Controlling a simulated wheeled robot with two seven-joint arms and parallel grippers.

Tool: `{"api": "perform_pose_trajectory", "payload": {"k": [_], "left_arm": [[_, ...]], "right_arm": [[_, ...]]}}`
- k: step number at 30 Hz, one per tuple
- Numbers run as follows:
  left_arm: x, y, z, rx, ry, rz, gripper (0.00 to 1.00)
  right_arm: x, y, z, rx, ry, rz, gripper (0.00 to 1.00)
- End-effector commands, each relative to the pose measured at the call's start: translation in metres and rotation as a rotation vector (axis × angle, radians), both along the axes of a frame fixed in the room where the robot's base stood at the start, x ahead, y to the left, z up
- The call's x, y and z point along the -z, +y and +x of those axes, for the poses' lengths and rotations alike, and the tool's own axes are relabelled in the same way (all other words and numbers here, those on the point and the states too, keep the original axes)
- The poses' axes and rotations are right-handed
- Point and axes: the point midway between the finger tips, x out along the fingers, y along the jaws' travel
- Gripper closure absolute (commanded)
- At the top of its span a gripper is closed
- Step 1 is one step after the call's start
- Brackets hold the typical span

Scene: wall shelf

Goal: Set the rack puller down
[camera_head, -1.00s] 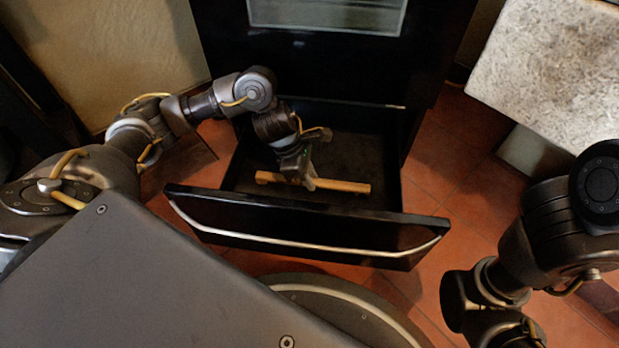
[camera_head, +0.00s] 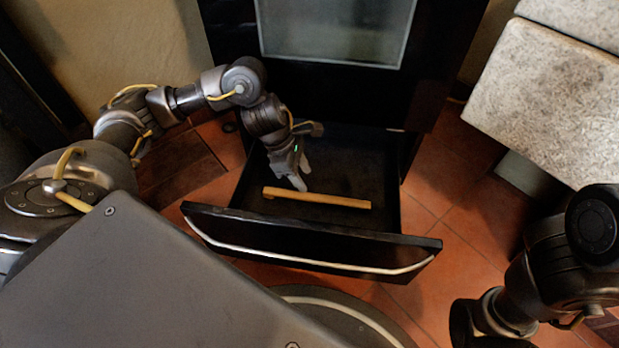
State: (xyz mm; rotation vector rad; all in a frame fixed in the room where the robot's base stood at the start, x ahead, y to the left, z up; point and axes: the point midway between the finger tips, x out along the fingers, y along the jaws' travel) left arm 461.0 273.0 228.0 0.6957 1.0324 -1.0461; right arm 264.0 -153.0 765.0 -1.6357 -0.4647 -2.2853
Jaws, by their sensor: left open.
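The rack puller (camera_head: 325,198), a light wooden stick, lies across the floor of the open black drawer (camera_head: 310,244), behind its front panel. My left gripper (camera_head: 302,180) is open and empty. It reaches into the drawer from the left, just above and behind the left part of the stick, and appears apart from it. One fingertip is partly hidden by the gripper's body. My right arm shows at the right edge, but its gripper is outside the picture.
The black oven (camera_head: 335,30) with a glass window stands behind the drawer. A pale stone counter (camera_head: 550,100) is at the upper right. The tiled floor (camera_head: 455,240) is clear to the right of the drawer.

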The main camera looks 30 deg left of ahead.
Motion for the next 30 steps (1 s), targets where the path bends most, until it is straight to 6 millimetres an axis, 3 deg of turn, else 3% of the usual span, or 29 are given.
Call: {"api": "perform_pose_trajectory", "payload": {"k": [1,6,26,30], "left_arm": [[-0.014,0.004,-0.001,-0.001,-0.001,0.002,0.55],[-0.03,0.011,-0.004,-0.001,0.001,0.001,0.55],[-0.034,0.013,-0.005,0.0,0.0,0.0,0.55],[-0.049,0.013,-0.005,0.0,0.0,0.0,0.55]], "right_arm": [[-0.009,0.001,-0.001,0.004,0.001,-0.005,0.64],[-0.017,0.002,0.001,0.006,0.007,-0.013,0.64],[-0.022,0.002,0.001,0.007,0.001,-0.009,0.64],[-0.029,0.003,0.004,0.014,0.011,-0.019,0.64]]}}
